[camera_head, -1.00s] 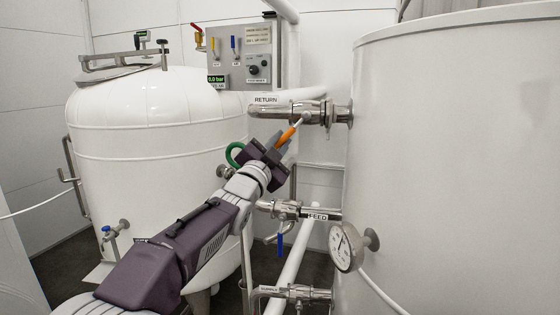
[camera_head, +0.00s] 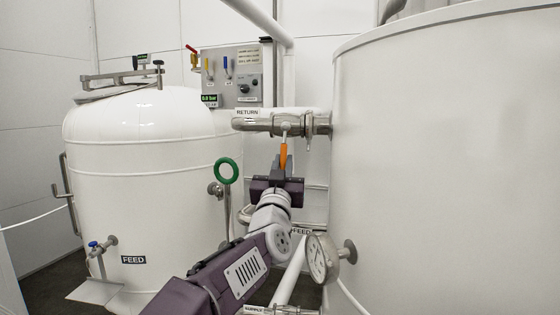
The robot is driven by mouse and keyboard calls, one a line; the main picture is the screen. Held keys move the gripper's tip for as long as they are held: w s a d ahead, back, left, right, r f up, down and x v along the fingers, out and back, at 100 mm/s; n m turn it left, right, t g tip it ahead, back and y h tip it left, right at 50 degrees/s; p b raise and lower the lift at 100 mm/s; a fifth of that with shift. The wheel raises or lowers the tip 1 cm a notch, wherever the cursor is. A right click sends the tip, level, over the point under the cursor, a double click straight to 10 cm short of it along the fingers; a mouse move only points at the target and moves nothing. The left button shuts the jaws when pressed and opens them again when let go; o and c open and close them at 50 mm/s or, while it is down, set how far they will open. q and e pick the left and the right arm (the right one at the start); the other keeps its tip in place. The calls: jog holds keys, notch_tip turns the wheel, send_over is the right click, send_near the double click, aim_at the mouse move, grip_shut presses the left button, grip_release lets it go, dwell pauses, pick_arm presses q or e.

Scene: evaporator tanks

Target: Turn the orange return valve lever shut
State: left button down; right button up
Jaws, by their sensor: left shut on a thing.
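The orange return valve lever (camera_head: 283,155) hangs nearly straight down from the valve on the steel pipe labelled RETURN (camera_head: 258,123). Its metal stem shows between the orange grip and the valve body (camera_head: 290,125). My left gripper (camera_head: 280,170) comes up from below and is shut on the lower part of the orange lever, which its fingers hide. My right gripper is not in view.
A white tank (camera_head: 440,160) fills the right side, with a round gauge (camera_head: 321,258) near my left arm. A green ring handle (camera_head: 227,171) stands left of the gripper. A domed tank (camera_head: 140,180) and a control panel (camera_head: 231,75) are behind.

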pick_arm(q)
jog(key=shift+s+d+r+n, duration=0.1)
jog(key=shift+r+n, duration=0.25)
jog(key=shift+n, duration=0.05)
jog(key=c, duration=1.7)
grip_release()
jog(key=o, duration=0.3)
jog(key=shift+d+f, duration=0.15)
jog(key=shift+s+f, duration=0.15)
jog(key=shift+f, duration=0.05)
jog(key=b+v, duration=0.3)
jog(key=v, duration=0.5)
jog(key=shift+s, duration=0.25)
